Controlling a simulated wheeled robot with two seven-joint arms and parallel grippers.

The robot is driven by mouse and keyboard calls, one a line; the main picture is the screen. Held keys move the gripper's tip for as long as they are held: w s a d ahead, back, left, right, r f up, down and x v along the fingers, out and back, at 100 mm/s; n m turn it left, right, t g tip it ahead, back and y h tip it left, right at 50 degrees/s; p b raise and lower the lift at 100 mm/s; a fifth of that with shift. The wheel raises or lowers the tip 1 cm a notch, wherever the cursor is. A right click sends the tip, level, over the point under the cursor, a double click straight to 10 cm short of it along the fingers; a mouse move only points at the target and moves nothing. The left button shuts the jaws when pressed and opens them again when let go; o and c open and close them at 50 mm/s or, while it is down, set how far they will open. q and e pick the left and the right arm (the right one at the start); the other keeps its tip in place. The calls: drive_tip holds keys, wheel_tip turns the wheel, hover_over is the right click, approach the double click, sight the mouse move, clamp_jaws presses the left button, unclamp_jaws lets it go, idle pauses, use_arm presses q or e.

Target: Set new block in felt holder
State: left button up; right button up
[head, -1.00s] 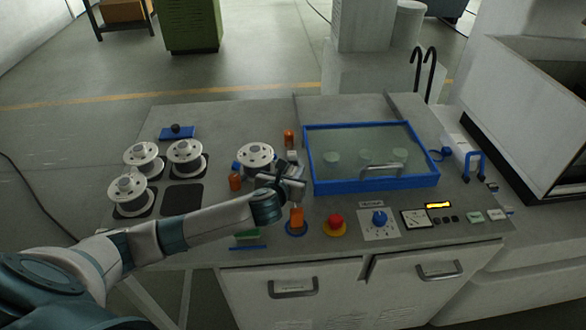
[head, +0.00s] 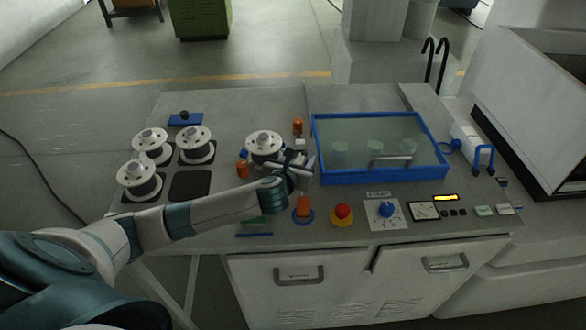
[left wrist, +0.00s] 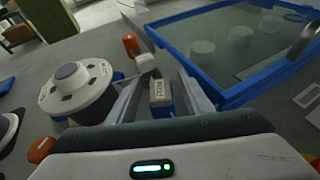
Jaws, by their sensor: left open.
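My left gripper (head: 304,165) is open, low over the table between the front spool and the blue-framed tank. In the left wrist view its two fingers (left wrist: 162,78) stand either side of a small pale block with dark lettering (left wrist: 160,90), with a blue part (left wrist: 162,109) below it. A gap shows at the sides, and I cannot tell whether the fingers touch it. In the head view the gripper hides this block. I cannot tell which piece is the felt holder. A small white piece (left wrist: 146,62) and an orange piece (left wrist: 130,44) stand just beyond. My right gripper is not in view.
A white spool (head: 264,144) stands close left of the gripper. The glass-topped tank (head: 316,150) is close right. Several spools stand farther left.

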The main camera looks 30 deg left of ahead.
use_arm(q)
drive_tip(key=b+v, duration=0.2)
drive_tip(key=v, duration=0.9)
drive_tip(key=shift+s+r, duration=0.15)
drive_tip(key=shift+s, duration=0.15)
drive_tip(key=shift+o, duration=0.2)
